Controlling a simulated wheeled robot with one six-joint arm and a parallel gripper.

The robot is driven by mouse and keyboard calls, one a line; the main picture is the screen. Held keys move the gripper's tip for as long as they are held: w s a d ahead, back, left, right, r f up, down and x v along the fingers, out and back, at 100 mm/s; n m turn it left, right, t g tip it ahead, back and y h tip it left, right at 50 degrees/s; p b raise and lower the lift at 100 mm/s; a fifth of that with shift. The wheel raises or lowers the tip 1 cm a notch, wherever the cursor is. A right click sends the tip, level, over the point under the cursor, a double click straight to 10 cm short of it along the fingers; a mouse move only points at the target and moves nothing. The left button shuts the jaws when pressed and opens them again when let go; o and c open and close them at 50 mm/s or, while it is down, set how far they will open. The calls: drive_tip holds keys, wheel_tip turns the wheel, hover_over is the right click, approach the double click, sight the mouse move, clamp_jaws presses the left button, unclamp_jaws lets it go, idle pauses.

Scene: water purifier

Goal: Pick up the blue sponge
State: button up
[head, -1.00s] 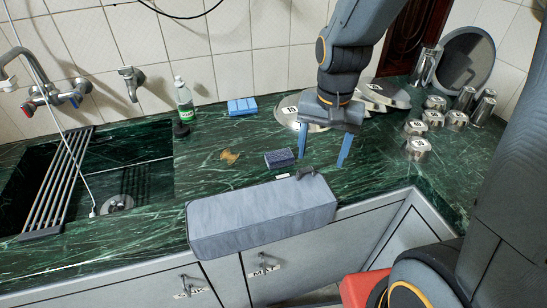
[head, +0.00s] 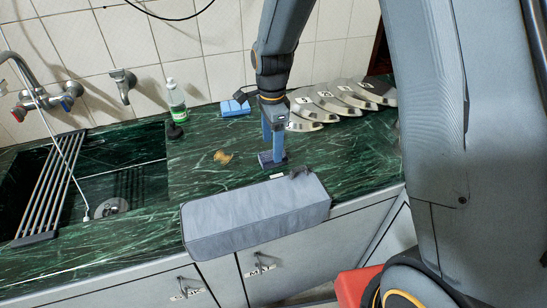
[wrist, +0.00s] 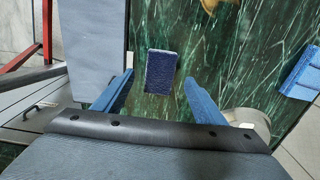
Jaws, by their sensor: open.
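A dark blue sponge (head: 265,163) lies on the green marble counter, just behind the long grey box. In the wrist view the dark blue sponge (wrist: 161,71) shows between and just beyond the two blue fingers. My gripper (head: 273,148) points down over it, seen nearly edge-on. In the wrist view my gripper (wrist: 160,78) is open, with a finger to each side of the sponge and nothing held. I cannot tell whether the fingers touch it. A lighter blue sponge-like block (head: 235,108) lies further back near the wall; it also shows in the wrist view (wrist: 301,72).
The long grey box (head: 255,215) lies along the counter's front edge. A tan scrubber (head: 223,157) is left of the sponge. Several metal lids (head: 330,103) stand behind right. A green-labelled bottle (head: 177,103) and the sink (head: 110,190) are left. Counter left of the gripper is mostly clear.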

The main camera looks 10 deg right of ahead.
drive_tip(key=shift+d+f+p, duration=0.15)
drive_tip(key=shift+f+p, duration=0.55)
drive_tip(key=shift+f, duration=1.5)
drive_tip(key=shift+c, duration=0.2)
drive_tip(key=c, duration=1.2)
drive_tip(key=shift+o, duration=0.2)
drive_tip(key=shift+w+r, duration=0.1)
